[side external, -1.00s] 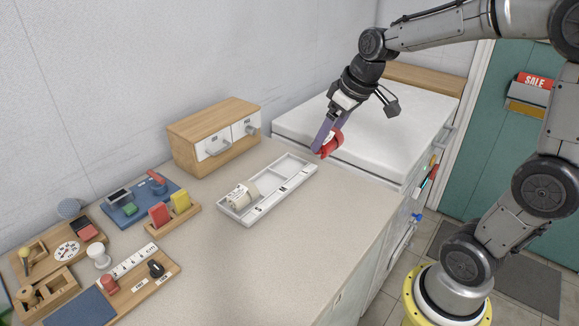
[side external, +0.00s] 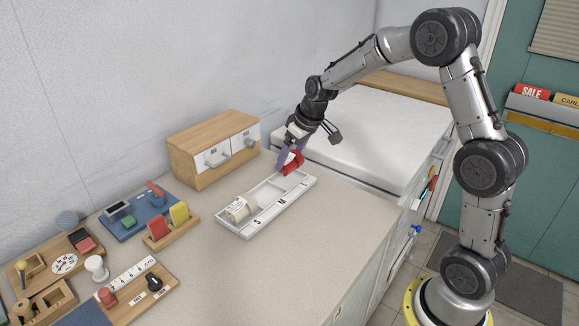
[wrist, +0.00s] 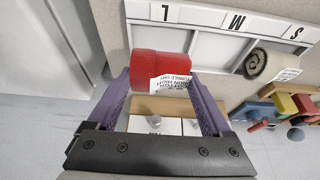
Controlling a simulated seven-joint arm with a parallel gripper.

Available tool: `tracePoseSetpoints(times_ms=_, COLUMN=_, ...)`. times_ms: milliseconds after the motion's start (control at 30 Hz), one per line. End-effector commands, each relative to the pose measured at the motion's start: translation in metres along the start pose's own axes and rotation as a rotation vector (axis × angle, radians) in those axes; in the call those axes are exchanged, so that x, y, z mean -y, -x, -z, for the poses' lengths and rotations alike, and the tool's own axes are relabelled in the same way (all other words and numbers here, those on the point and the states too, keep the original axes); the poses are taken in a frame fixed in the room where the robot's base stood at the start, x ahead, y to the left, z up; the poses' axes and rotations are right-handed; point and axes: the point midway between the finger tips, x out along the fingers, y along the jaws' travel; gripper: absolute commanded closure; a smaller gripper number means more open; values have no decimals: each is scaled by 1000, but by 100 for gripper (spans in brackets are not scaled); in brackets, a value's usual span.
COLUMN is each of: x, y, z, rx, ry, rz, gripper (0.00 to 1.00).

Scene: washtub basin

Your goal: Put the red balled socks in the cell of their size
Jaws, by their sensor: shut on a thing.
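My gripper (side external: 288,158) is shut on the red balled socks (side external: 293,164) above the far end of a white tray (side external: 233,228). In the wrist view the red socks (wrist: 158,66) sit between my two purple fingers (wrist: 158,84), with a white printed tag showing; I cannot read a size on it. The tray (wrist: 200,20) has cells marked S, M and L. The socks appear in front of the L cell and hide part of it. Cream balled socks (side external: 240,208) with a tag lie in the S cell. The M cell looks empty.
A wooden two-drawer box (side external: 212,152) stands behind the tray. A white raised surface (side external: 370,135) lies to the right. A holder with red and yellow pieces (side external: 170,228) and several wooden boards stand at left. The counter in front of the tray is clear.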

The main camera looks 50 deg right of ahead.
Motion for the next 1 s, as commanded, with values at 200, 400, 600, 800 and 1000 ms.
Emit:
tracePoseSetpoints(times_ms=200, x=-1, y=-30, z=-8, rx=4, ry=0, rz=1, gripper=79)
tracePoseSetpoints(times_ms=400, x=-1, y=-34, z=-10, rx=1, ry=0, rz=0, gripper=79)
tracePoseSetpoints(times_ms=600, x=-1, y=-35, z=-11, rx=1, ry=0, rz=0, gripper=79)
tracePoseSetpoints(times_ms=800, x=-1, y=-37, z=-11, rx=1, ry=0, rz=0, gripper=0)
tracePoseSetpoints(times_ms=1000, x=-1, y=-37, z=-11, rx=1, ry=0, rz=0, gripper=0)
